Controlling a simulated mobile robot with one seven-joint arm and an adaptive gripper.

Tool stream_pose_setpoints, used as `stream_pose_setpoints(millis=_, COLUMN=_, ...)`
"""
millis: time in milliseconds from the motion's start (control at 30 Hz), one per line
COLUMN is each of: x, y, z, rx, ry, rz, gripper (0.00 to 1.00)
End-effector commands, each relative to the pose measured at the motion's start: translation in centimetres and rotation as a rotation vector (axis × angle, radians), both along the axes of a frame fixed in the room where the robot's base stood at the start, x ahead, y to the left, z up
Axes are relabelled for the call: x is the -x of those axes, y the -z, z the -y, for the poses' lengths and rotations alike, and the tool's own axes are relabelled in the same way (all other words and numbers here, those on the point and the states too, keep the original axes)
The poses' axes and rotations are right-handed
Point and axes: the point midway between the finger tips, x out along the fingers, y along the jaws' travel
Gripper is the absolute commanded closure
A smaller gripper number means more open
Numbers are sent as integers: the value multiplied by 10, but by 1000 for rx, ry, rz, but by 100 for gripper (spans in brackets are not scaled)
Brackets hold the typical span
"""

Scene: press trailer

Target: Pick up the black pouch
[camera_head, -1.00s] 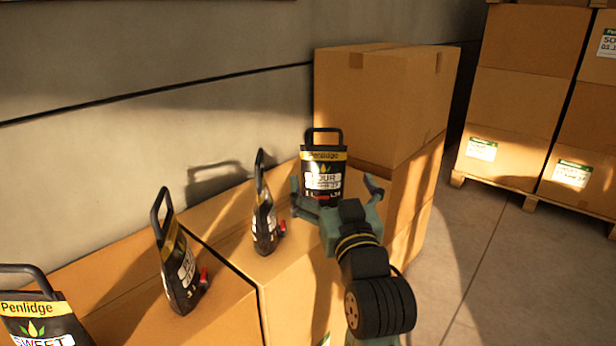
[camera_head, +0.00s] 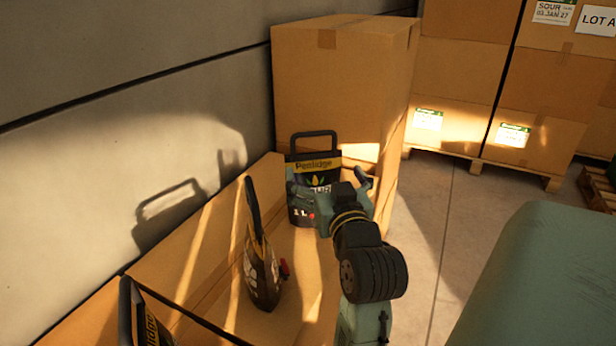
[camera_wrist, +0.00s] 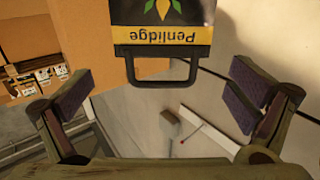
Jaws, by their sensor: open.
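A black pouch (camera_head: 302,212) with a yellow "Penlidge" band and a black loop handle stands upright at the far end of the cardboard boxes. My gripper (camera_head: 328,186) is in front of it and hides part of its label. In the wrist view the pouch (camera_wrist: 160,22) appears upside down at the top, its handle hanging between my fingers. My gripper (camera_wrist: 163,98) is open and its fingers are apart on either side of the handle, touching nothing that I can see. A second black pouch (camera_head: 262,272) stands nearer, turned edge-on. A third (camera_head: 148,325) is partly cut off at the bottom.
A tall cardboard box (camera_head: 335,85) stands right behind the far pouch. A concrete wall (camera_head: 90,160) runs along the left. Stacked boxes on pallets (camera_head: 455,100) stand at the back right. Clear floor (camera_head: 440,220) lies right of the boxes; a green surface (camera_head: 550,280) fills the lower right.

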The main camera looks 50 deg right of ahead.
Motion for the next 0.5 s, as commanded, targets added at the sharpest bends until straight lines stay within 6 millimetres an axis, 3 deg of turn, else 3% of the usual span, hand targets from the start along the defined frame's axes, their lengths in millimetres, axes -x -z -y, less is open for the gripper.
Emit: stream_pose_setpoints(millis=500, x=-52, y=0, z=34, rx=0, ry=-1, rz=-2, gripper=0)
